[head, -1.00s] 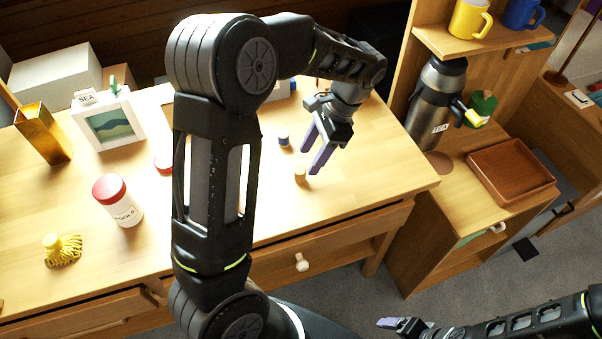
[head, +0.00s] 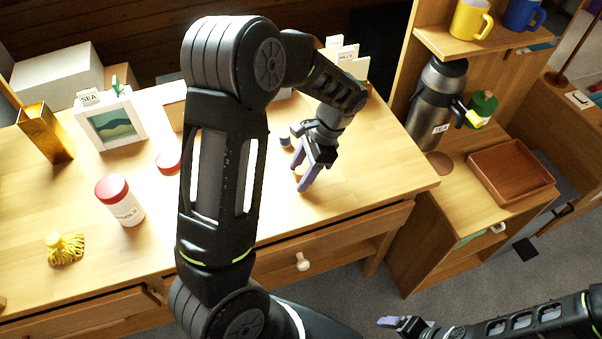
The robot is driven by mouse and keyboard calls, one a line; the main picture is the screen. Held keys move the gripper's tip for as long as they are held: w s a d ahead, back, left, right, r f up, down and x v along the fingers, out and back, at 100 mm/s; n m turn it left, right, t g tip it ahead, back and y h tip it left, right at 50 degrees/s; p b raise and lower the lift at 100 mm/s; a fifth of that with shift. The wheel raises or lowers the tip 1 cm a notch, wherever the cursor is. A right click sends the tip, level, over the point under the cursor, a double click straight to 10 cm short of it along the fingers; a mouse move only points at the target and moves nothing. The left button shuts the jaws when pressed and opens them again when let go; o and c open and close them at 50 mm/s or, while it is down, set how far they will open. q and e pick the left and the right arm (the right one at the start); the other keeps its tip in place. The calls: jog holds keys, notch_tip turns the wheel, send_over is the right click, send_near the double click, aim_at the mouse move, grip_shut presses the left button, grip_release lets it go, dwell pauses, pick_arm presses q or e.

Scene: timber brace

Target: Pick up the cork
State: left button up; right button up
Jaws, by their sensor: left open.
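My left gripper (head: 301,174) is open and points down at the right part of the wooden desk, near its front edge. Its purple fingers are low over the desk top.
A small blue-topped item (head: 285,139) stands just behind the left gripper. A red-lidded white jar (head: 120,202), a yellow tasselled item (head: 65,249) and a red disc (head: 168,162) are on the desk (head: 230,225). A flask (head: 437,100) and brown tray (head: 511,172) stand on the right cabinet.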

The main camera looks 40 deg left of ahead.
dwell(0.5)
pick_arm(q)
grip_shut()
dwell(0.3)
